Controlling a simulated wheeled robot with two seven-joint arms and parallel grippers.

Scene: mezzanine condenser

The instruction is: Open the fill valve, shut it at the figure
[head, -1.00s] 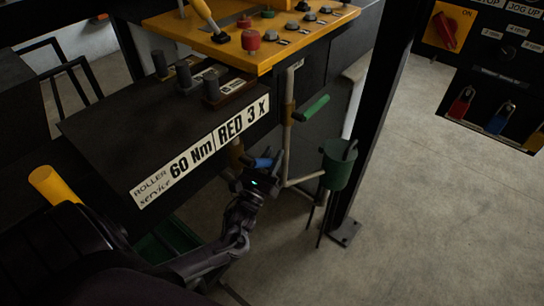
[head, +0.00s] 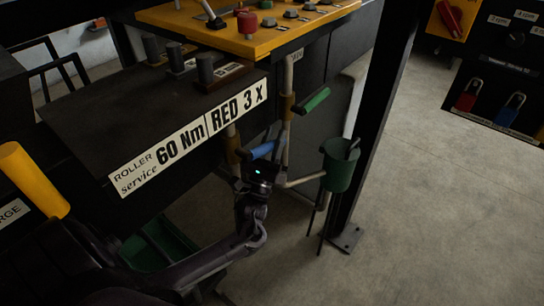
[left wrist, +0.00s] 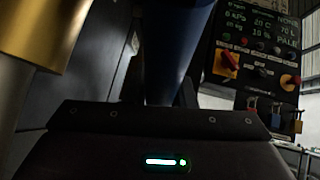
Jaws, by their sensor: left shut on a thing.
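Two lever handles sit on upright pipes below the yellow panel. The blue handle (head: 262,149) slants up to the right from its pipe; the green handle (head: 316,99) slants up to the right, higher up. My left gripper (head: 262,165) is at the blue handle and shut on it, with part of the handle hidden. In the left wrist view the blue handle (left wrist: 177,50) runs down between the dark fingers, beside a brass-coloured body (left wrist: 48,30). A display (left wrist: 262,32) there shows several readings, among them 70 L. My right gripper is not in view.
A green bucket-like cup (head: 340,172) hangs right of the pipes, near a black post (head: 375,120). The yellow panel (head: 245,40) with knobs overhangs the pipes. A lettered dark cover (head: 110,120) lies left. The floor (head: 440,210) at right is clear.

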